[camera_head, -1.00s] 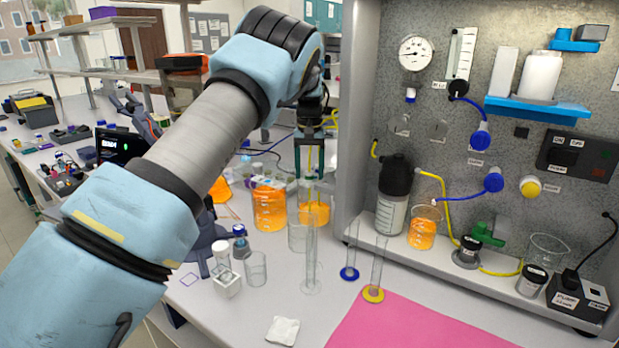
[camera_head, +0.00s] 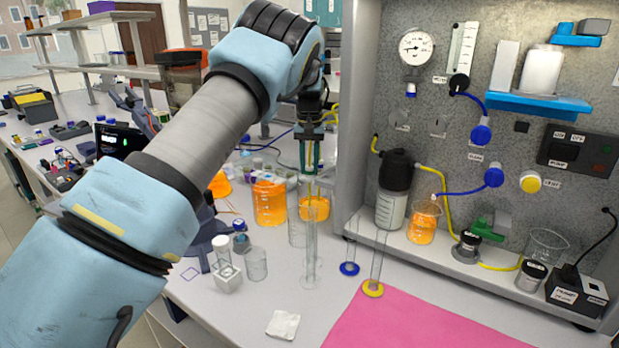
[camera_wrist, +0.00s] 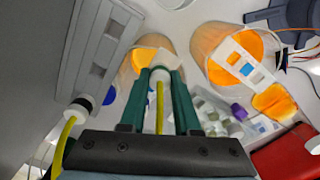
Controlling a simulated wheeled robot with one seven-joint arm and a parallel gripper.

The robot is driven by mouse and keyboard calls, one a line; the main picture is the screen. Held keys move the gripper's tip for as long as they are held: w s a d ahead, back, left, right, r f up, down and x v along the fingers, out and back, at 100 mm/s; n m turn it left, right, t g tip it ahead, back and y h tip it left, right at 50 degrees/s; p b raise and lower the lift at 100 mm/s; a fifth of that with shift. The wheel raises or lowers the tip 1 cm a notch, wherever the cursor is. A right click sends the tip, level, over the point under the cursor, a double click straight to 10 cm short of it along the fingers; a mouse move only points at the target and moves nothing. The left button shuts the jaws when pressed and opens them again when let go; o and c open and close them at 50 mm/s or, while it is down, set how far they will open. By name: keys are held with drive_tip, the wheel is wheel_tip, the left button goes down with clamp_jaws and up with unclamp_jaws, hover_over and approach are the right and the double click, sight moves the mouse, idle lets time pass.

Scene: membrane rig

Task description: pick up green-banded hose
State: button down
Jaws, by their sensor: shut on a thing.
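A yellow hose with a white end piece (camera_wrist: 160,78) lies between the two green fingers of my gripper (camera_wrist: 165,90) in the wrist view. In the head view my gripper (camera_head: 310,158) is shut on this yellow hose (camera_head: 311,185), above a beaker of orange liquid (camera_head: 314,207). The hose's lower end reaches down toward that beaker; I cannot tell whether it is in the liquid. No separate green band on the hose is clear, as the green fingers cover its sides.
A second yellow hose with a black and white fitting (camera_wrist: 78,112) is left of my gripper in the wrist view. A larger orange beaker (camera_head: 270,203) and a tall glass cylinder (camera_head: 311,255) stand close by. The grey rig panel (camera_head: 440,100) rises at right.

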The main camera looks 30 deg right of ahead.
idle(0.3)
wheel_tip(320, 180, up, 18)
drive_tip(key=b, duration=0.3)
idle(0.4)
drive_tip(key=c, duration=1.2)
unclamp_jaws()
clamp_jaws()
